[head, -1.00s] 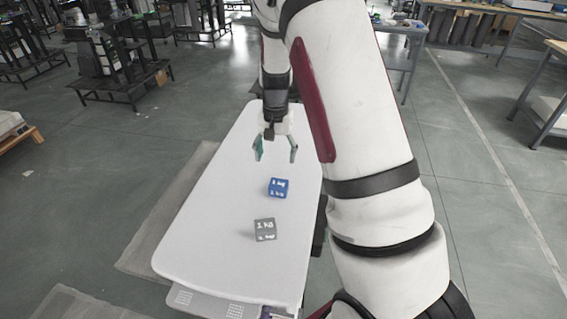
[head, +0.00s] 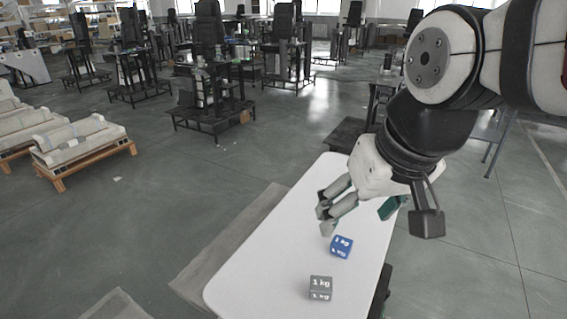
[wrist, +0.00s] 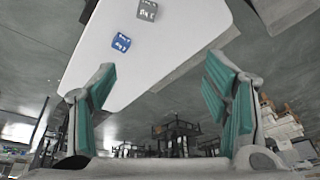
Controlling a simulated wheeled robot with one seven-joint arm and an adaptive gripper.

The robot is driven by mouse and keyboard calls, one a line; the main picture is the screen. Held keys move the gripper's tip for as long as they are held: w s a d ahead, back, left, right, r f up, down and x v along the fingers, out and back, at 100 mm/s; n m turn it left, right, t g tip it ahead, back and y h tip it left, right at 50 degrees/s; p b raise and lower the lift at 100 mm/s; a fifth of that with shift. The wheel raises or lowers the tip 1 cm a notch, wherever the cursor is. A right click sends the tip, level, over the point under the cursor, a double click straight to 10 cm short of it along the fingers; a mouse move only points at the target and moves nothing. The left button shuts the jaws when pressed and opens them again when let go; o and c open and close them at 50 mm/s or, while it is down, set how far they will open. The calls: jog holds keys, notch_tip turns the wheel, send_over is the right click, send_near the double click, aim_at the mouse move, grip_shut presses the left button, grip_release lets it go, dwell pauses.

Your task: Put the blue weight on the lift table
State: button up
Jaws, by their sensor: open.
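The blue weight (head: 342,246) is a small cube marked 1 kg, resting on the white lift table (head: 262,262). It also shows in the wrist view (wrist: 121,42), ahead of the fingers and nearer the left one. My gripper (head: 360,206) is open and empty, above the table and up from the blue weight in the head view. In the wrist view its two green-padded fingers (wrist: 164,105) stand wide apart with nothing between them. The gripper touches neither weight.
A grey 1 kg weight (head: 320,288) sits on the table in front of the blue one; it also shows in the wrist view (wrist: 147,10). Wooden pallets (head: 84,152) stand on the floor at left. Dark workstations (head: 208,90) stand behind. The table's left part is bare.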

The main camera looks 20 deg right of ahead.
jog(key=shift+n+t, duration=0.4)
jog(key=shift+n, duration=0.1)
jog(key=s, duration=0.4)
jog(key=shift+a+f, duration=0.1)
jog(key=shift+a, duration=0.15)
jog(key=shift+c, duration=0.4)
